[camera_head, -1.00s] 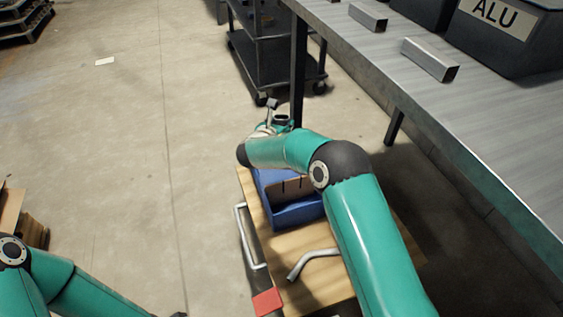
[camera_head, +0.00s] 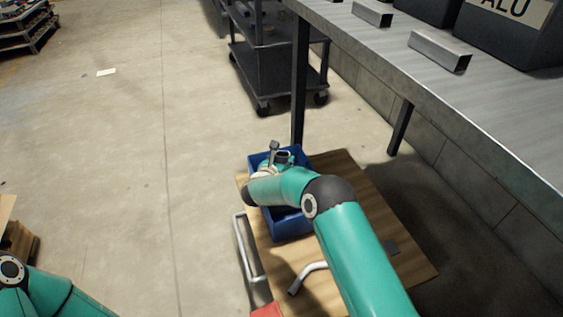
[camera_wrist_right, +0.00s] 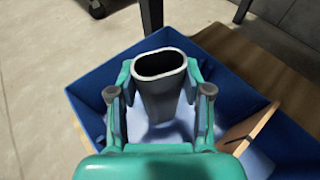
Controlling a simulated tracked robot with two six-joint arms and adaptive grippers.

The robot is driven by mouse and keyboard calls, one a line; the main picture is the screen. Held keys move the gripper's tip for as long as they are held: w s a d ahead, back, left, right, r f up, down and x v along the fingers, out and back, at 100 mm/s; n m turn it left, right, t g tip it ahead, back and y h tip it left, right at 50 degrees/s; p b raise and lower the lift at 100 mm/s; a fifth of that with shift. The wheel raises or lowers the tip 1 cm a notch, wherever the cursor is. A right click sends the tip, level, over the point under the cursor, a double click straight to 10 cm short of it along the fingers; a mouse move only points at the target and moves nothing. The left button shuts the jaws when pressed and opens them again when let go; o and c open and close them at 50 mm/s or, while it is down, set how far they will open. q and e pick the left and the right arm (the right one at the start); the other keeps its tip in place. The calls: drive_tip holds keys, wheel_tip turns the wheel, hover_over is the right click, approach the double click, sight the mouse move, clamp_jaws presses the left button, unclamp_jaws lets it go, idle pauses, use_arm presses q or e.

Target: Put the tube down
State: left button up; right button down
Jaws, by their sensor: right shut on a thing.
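The tube (camera_wrist_right: 158,98) is a grey metal piece with an open oval end facing the right wrist camera. My right gripper (camera_wrist_right: 158,82) is shut on it, with a finger on each side. The tube is over or inside a blue bin (camera_wrist_right: 82,82); its lower end is hidden, so I cannot tell whether it touches the bin floor. In the head view the blue bin (camera_head: 291,226) stands on a wooden board, and my right wrist covers part of it. My left arm shows at the lower left; its gripper is out of the picture.
A brown divider (camera_wrist_right: 250,131) stands inside the bin. The wooden board (camera_head: 345,180) has a metal handle (camera_head: 240,248) on its left side and a bent pipe (camera_head: 305,275) near the front. A metal workbench (camera_head: 420,75) is at right, a dark cart (camera_head: 277,75) behind. Open floor lies left.

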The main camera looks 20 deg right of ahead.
drive_tip(key=shift+r, duration=0.1)
drive_tip(key=shift+f, duration=0.6)
drive_tip(key=c, duration=0.5)
unclamp_jaws()
drive_tip(key=shift+r, duration=0.3)
drive_tip(key=p+v, duration=0.4)
drive_tip(key=v, duration=0.8)
drive_tip(key=shift+r, duration=0.4)
